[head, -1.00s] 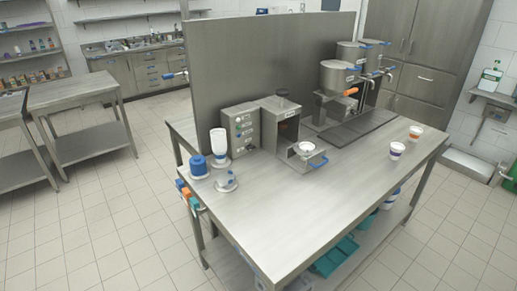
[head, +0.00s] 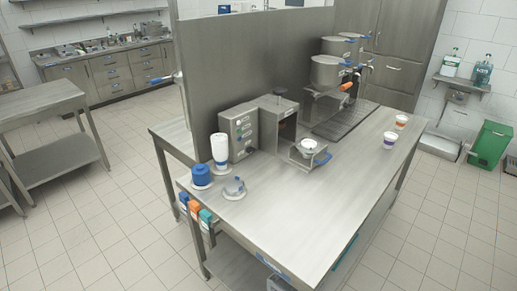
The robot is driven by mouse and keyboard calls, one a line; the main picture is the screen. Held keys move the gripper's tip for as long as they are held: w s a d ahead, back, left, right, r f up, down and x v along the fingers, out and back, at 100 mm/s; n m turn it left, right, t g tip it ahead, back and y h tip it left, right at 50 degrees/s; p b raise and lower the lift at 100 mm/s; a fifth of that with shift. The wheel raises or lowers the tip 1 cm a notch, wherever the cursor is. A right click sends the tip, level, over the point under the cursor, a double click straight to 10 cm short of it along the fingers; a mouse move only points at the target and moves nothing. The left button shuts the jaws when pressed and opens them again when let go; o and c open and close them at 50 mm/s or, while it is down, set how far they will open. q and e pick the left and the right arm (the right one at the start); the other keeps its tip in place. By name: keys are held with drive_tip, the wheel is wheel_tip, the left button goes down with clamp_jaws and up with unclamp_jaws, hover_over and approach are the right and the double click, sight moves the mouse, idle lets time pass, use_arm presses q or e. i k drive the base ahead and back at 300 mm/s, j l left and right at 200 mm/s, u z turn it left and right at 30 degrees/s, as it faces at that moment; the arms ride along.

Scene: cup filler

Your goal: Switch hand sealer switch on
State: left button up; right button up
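The hand sealer (head: 278,118) is a grey steel unit with a dark knob on top, standing on the steel table against the tall steel panel. A control box (head: 239,133) with several small buttons or switches on its front stands joined at its left. Which one is the sealer switch, and its position, is too small to tell. A drawer-like holder (head: 308,155) with a blue handle sticks out from the sealer's front, with a white cup or ring in it. Neither of my grippers is in view.
Two cups (head: 389,140) stand at the right. Steel pots (head: 326,72) stand behind. The front tabletop is clear.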

sight(250, 150)
drive_tip(key=i+j+z, duration=0.15)
drive_tip(key=j, duration=0.35)
drive_tip(key=i+j+z, duration=0.2)
drive_tip(key=j, duration=0.35)
drive_tip(key=i+j+z, duration=0.15)
drive_tip(key=j, duration=0.35)
drive_tip(key=j+z, duration=0.15)
drive_tip(key=j, duration=0.4)
